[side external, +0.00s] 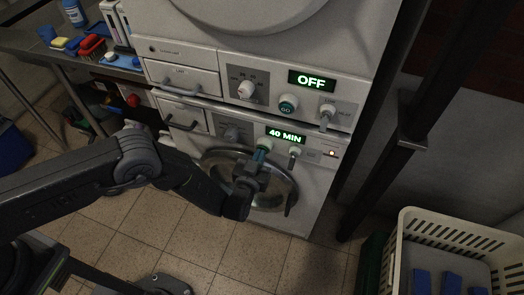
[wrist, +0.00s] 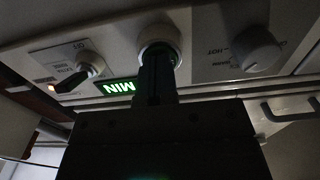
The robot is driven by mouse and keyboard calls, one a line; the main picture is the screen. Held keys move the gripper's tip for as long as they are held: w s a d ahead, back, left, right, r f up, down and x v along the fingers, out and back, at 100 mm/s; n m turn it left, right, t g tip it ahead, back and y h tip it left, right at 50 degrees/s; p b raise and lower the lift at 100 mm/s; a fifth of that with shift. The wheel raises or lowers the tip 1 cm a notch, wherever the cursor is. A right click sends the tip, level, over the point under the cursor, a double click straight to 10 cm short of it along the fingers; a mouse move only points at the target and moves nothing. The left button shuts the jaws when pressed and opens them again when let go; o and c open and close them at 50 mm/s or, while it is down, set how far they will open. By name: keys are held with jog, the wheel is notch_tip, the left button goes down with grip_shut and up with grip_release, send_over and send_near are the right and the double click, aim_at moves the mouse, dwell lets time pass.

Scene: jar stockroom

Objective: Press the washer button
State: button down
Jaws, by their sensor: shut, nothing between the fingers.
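The washer (side external: 311,190) is the lower white machine, with a round glass door and a lit green display (side external: 285,135) reading 40 MIN. Its round white-rimmed button (side external: 265,143) is left of and below the display; it also shows in the wrist view (wrist: 160,33). My gripper (side external: 259,158) is shut and empty, its fingertips (wrist: 157,62) at the button's face, hiding its centre. Fingertips and button appear to touch, but I cannot tell how far it is pressed. In the wrist view the panel appears upside down, with part of the display (wrist: 118,87) lit.
The upper machine (side external: 220,50) has a display (side external: 312,81) reading OFF and a teal GO button (side external: 288,104). Knobs flank the washer button (wrist: 254,48) (wrist: 80,76). A cream basket (side external: 405,225) stands at lower right. A dark post (side external: 410,130) is right of the machines.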

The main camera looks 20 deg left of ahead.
jog(key=s, duration=0.9)
dwell(0.4)
dwell(0.4)
